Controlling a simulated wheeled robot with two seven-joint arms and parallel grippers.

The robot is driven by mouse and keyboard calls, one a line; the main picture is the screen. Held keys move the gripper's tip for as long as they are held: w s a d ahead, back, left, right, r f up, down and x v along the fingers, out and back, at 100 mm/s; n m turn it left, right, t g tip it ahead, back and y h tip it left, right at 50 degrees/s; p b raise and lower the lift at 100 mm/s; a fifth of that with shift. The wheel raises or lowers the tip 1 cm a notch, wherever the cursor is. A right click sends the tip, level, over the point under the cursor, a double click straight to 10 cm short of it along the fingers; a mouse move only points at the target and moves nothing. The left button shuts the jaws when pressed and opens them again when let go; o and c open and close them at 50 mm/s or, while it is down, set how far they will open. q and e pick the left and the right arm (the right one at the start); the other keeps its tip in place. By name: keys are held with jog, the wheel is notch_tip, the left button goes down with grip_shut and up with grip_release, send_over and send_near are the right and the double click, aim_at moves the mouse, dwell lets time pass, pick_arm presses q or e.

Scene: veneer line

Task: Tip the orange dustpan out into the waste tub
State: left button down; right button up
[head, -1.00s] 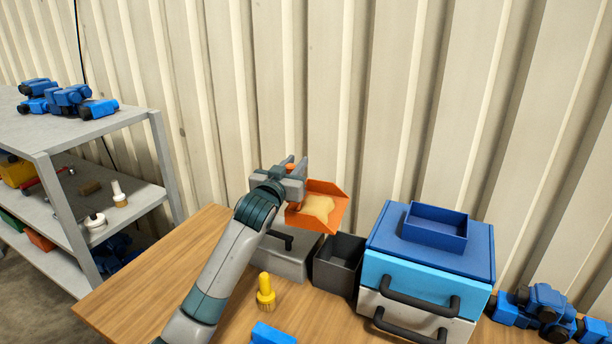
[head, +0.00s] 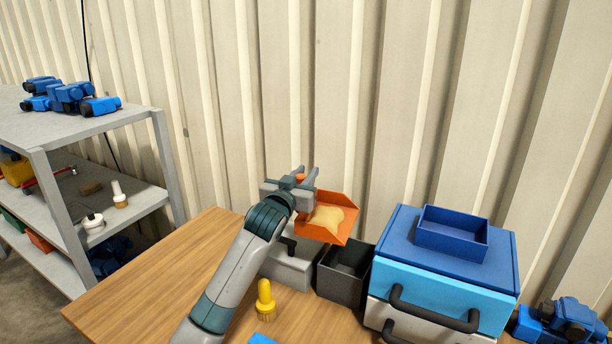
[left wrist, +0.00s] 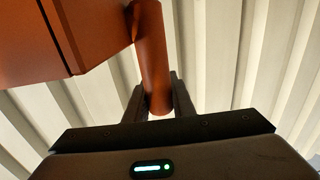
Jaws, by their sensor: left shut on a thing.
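The orange dustpan (head: 318,232) is held up above the table in the head view, with a pale yellow heap (head: 330,217) in it. My left gripper (head: 300,179) is shut on its handle. In the left wrist view the round orange handle (left wrist: 151,60) sits between the fingers (left wrist: 158,100), and part of the pan (left wrist: 60,40) fills the upper left. A dark grey open tub (head: 343,283), which looks like the waste tub, stands on the table below and slightly right of the pan. Its visible inside looks empty. My right gripper is not in view.
A grey box with a black handle (head: 291,268) stands left of the tub, partly behind my arm. Blue and white cases (head: 440,285) with a blue tray (head: 452,236) on top stand close on its right. A yellow brush (head: 264,300) stands in front. The wooden table's left part (head: 170,275) is clear.

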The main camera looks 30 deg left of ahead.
pick_arm(q)
jog(key=shift+w+d, duration=0.1)
jog(key=w+d+r+m+p, duration=0.1)
jog(key=d+m+p, duration=0.3)
jog(key=d+m, duration=0.7)
jog(key=shift+w+d+r+m, duration=0.3)
jog(key=shift+d+r, duration=0.3)
jog(key=shift+d, duration=1.7)
jog(key=shift+a, duration=0.1)
